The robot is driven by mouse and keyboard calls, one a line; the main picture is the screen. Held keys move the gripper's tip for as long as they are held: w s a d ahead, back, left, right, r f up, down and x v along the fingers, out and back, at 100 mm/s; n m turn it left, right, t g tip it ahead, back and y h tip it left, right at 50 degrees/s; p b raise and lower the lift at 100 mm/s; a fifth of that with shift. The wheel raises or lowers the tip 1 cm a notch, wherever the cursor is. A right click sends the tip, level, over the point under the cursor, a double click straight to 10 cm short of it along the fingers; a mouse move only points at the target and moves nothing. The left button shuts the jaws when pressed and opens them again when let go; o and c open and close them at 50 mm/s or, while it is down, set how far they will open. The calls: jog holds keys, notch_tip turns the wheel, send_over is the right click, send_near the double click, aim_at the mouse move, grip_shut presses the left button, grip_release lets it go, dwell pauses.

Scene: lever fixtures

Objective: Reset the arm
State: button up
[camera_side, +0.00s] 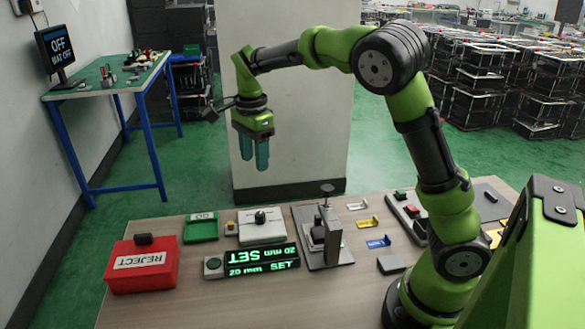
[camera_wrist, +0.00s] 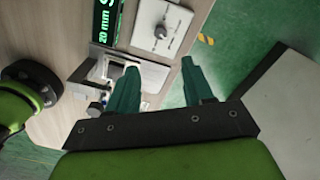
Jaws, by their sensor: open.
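My arm is green and black and rises from the right side of the table, bending over to the left. My gripper (camera_side: 254,155) hangs from its end with two teal fingers pointing down, above the table's far edge and well clear of everything on it. The fingers are apart with nothing between them. The gripper also shows in the wrist view (camera_wrist: 165,85), where the two teal fingers stand apart and empty.
On the wooden table (camera_side: 180,312) stand a red REJECT box (camera_side: 142,268), a green tray (camera_side: 201,228), a white dial box (camera_side: 262,227), a display reading "20 mm SET" (camera_side: 262,262), a grey clamp fixture (camera_side: 325,240) and small blue (camera_side: 378,242) and yellow (camera_side: 368,223) brackets. A monitor (camera_side: 57,48) reads "OFF, MAT OFF".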

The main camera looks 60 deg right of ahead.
jog(key=s+a+r+n+t+y, duration=0.1)
jog(key=s+a+r+n+t, duration=0.1)
jog(key=s+n, duration=0.6)
jog(key=s+a+r+n+t+y, duration=0.1)
jog(key=s+a+n+t, duration=0.3)
jog(key=s+n, duration=0.5)
jog(key=s+r+t, duration=0.1)
jog(key=s, duration=0.2)
jog(key=shift+s+a+r, duration=0.15)
jog(key=shift+a+r, duration=0.05)
jog(key=shift+r, duration=0.2)
